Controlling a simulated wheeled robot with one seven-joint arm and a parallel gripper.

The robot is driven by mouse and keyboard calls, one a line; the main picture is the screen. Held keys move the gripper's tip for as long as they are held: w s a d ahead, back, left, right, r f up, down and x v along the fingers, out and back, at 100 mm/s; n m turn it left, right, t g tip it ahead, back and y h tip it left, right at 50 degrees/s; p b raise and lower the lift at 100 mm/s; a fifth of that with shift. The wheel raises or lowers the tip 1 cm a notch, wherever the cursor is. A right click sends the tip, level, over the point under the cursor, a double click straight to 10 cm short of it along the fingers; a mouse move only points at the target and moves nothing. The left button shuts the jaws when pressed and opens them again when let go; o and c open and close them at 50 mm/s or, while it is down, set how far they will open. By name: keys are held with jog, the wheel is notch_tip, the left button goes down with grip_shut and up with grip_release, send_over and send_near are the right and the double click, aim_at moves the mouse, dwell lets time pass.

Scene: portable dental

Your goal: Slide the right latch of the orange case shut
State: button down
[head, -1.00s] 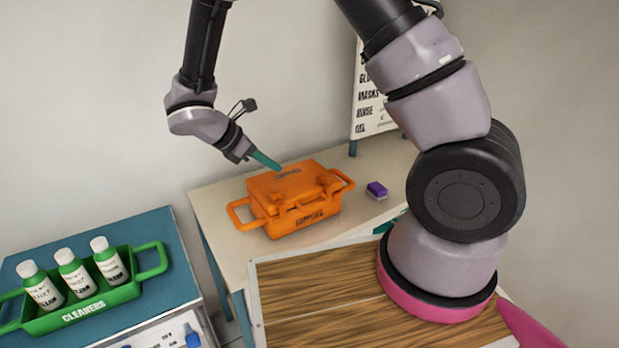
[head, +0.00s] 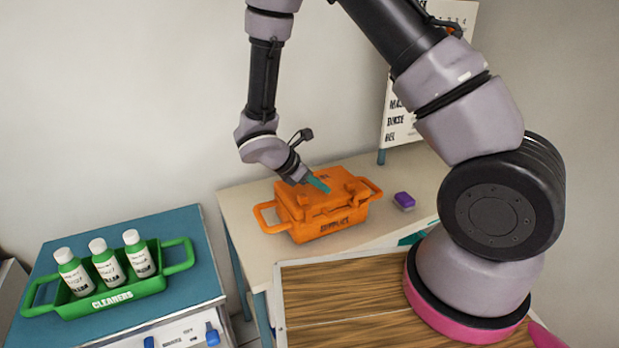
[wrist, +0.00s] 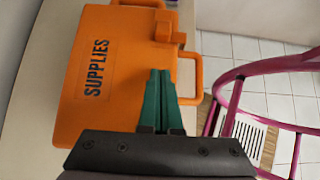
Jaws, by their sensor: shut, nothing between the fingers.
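The orange case (head: 330,229) stands on the table with its lid down. Its right latch (head: 357,188) is a small orange block at the front right of the lid. In the wrist view it shows near the top (wrist: 166,27), beyond my fingertips; I cannot tell how far it has slid. The left latch (head: 297,209) is at the front left, and my gripper hides it in the wrist view. My gripper (head: 322,186) has teal fingers held together, empty, over the front half of the lid. They also show in the wrist view (wrist: 160,80), apart from the right latch.
A purple block (head: 404,200) lies right of the case on the pale table (head: 256,246). A green caddy (head: 112,292) with white-capped bottles stands on the teal cart at left. A pink rail (wrist: 232,85) shows at right in the wrist view.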

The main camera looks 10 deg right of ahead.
aim_at(347, 183)
jog(key=d, duration=0.2)
jog(key=w+d, duration=0.1)
jog(key=shift+w+d+f, duration=0.1)
jog(key=shift+d+f, duration=0.25)
jog(key=shift+w+d, duration=0.15)
jog(key=shift+d, duration=0.25)
jog(key=d, duration=0.1)
jog(key=w+d, duration=0.1)
jog(key=d, duration=0.1)
jog(key=shift+d, duration=0.2)
jog(key=shift+a, duration=0.1)
jog(key=shift+s+a, duration=0.1)
jog(key=shift+a, duration=0.2)
jog(key=a, duration=0.3)
jog(key=s+a+r, duration=0.1)
jog(key=shift+s+a, duration=0.1)
jog(key=shift+a, duration=0.2)
jog(key=v, duration=0.8)
jog(key=shift+r, duration=0.25)
